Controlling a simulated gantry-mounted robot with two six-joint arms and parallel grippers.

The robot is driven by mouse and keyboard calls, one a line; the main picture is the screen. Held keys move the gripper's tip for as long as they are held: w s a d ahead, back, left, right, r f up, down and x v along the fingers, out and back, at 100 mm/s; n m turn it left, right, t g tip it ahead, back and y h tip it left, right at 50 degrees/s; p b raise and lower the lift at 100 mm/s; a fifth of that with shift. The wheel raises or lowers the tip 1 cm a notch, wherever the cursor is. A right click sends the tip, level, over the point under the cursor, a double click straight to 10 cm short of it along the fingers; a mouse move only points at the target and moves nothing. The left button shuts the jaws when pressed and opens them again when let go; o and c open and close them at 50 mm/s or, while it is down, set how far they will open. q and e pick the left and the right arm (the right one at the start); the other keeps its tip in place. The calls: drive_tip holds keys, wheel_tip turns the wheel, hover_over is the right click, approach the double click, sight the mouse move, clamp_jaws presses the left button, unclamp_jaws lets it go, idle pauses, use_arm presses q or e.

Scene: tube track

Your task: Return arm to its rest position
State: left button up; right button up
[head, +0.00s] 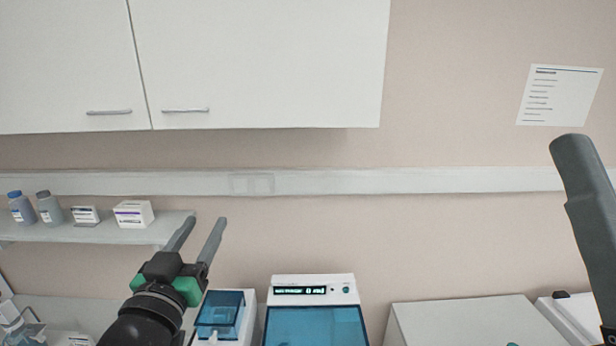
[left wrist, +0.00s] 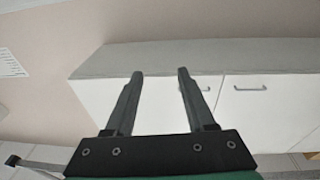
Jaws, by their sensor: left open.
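My left gripper (head: 206,224) is open and empty in the head view, raised with its fingers pointing up, in front of the wall and just right of the shelf. In the left wrist view its two fingers (left wrist: 160,74) stand apart with nothing between them. A grey finger-like part of my right gripper (head: 590,215) rises at the right edge of the head view. Only this one part shows, so its opening cannot be told.
White wall cabinets (head: 260,60) hang at the upper left. A shelf (head: 100,232) holds bottles and small boxes. Below stand a blue-lidded device (head: 222,312), a white machine with a display (head: 315,284) and a pale box (head: 465,315). The wall between the arms is clear.

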use_arm(q)
drive_tip(key=s+r+t+h, duration=0.1)
drive_tip(key=s+r+t, duration=0.6)
drive_tip(key=s+r, duration=1.1)
drive_tip(key=s, duration=0.3)
drive_tip(key=shift+s+a+r+t, duration=0.2)
drive_tip(key=shift+s+a+t, duration=0.1)
drive_tip(key=shift+s+t, duration=0.1)
